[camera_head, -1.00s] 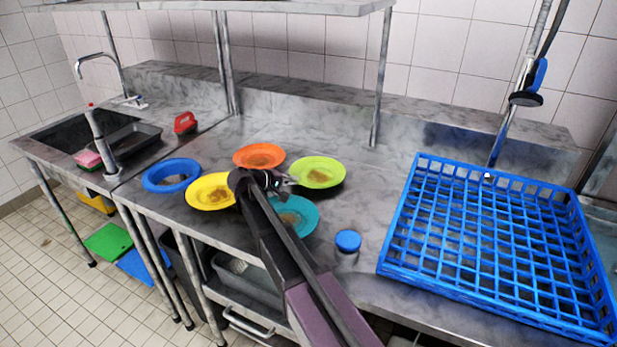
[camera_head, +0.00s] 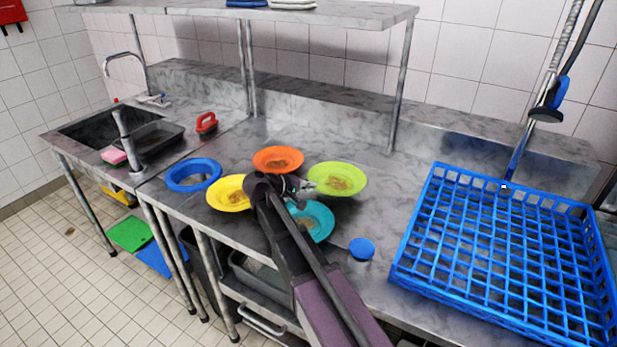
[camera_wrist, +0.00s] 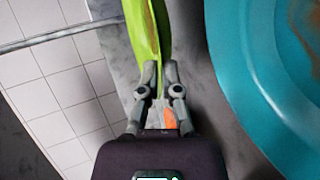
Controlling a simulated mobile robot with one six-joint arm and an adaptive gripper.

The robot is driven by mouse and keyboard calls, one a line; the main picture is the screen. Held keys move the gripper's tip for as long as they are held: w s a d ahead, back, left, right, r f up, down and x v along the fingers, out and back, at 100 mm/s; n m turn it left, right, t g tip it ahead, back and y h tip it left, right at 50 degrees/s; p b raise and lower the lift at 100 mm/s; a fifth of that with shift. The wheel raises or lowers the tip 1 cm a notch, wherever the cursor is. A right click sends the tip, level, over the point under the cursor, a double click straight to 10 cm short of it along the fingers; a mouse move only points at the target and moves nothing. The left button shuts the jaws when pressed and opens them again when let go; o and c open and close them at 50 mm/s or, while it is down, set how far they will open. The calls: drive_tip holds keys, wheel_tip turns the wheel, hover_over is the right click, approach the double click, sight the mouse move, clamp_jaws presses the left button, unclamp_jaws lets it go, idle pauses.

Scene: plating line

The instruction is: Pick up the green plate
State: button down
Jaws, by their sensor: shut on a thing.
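The green plate (camera_head: 338,180), lime with brown food residue in its middle, is on the steel counter right of the orange plate in the head view. My gripper (camera_head: 305,186) is at its left rim. In the wrist view the plate (camera_wrist: 147,35) shows edge-on, and my gripper (camera_wrist: 160,75) has its two fingers closed on its rim. The plate looks slightly tilted in the head view; whether it touches the counter I cannot tell.
Orange (camera_head: 278,159), yellow (camera_head: 228,193) and teal (camera_head: 312,222) plates lie close by; the teal one also fills the right of the wrist view (camera_wrist: 235,70).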

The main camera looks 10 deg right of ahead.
drive_tip(key=s, duration=0.6)
drive_tip(key=s+r, duration=0.1)
drive_tip(key=s, duration=0.3)
drive_tip(key=shift+s+a+p, duration=0.1)
drive_tip(key=shift+a+p, duration=0.25)
drive_tip(key=shift+p, duration=0.05)
drive_tip(key=shift+s, duration=0.1)
